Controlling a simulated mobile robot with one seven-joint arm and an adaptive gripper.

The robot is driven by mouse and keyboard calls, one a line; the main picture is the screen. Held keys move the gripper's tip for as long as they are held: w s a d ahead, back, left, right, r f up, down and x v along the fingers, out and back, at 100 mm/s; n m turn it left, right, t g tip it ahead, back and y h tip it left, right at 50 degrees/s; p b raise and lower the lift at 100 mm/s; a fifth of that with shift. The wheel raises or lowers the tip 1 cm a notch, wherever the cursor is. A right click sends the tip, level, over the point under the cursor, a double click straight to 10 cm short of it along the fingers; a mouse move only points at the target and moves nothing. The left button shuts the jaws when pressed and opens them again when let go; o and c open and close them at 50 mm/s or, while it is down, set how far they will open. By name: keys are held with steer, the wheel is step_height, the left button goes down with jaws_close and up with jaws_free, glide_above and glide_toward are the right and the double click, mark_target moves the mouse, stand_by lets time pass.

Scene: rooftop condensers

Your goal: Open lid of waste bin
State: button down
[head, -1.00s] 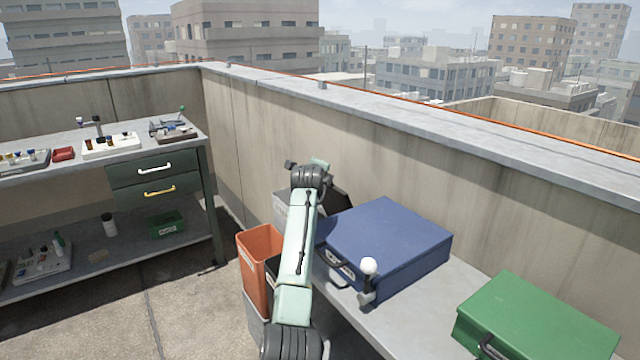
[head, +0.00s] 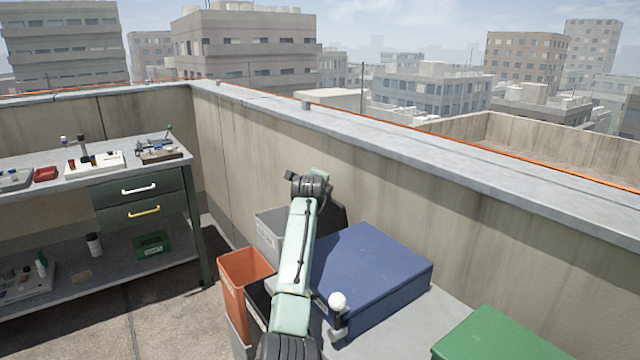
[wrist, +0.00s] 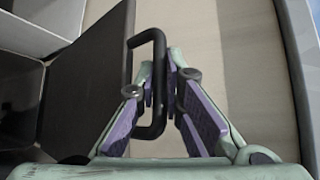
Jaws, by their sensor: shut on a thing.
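The waste bin is a light grey box (head: 268,232) behind the orange bin in the head view, with a label on its front. Its dark lid (head: 335,212) stands raised at the right side, partly hidden by my arm. In the wrist view the lid is a dark panel (wrist: 88,85) seen steeply, with the pale bin interior (wrist: 40,25) to its left. A black loop handle (wrist: 159,50) sticks out from the lid. My gripper (wrist: 165,78) is shut on this handle. In the head view my wrist hides the fingers.
An orange bin (head: 240,282) stands in front of the waste bin. A blue case (head: 372,268) lies close right of my arm, with a green case (head: 490,335) beyond. The concrete parapet (head: 400,185) runs behind. A workbench (head: 60,178) stands at left.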

steer(key=c, duration=1.7)
jaws_free()
steer(key=shift+s, duration=0.1)
steer(key=v, duration=1.1)
steer(key=shift+s+a, duration=0.1)
steer(key=shift+s, duration=0.3)
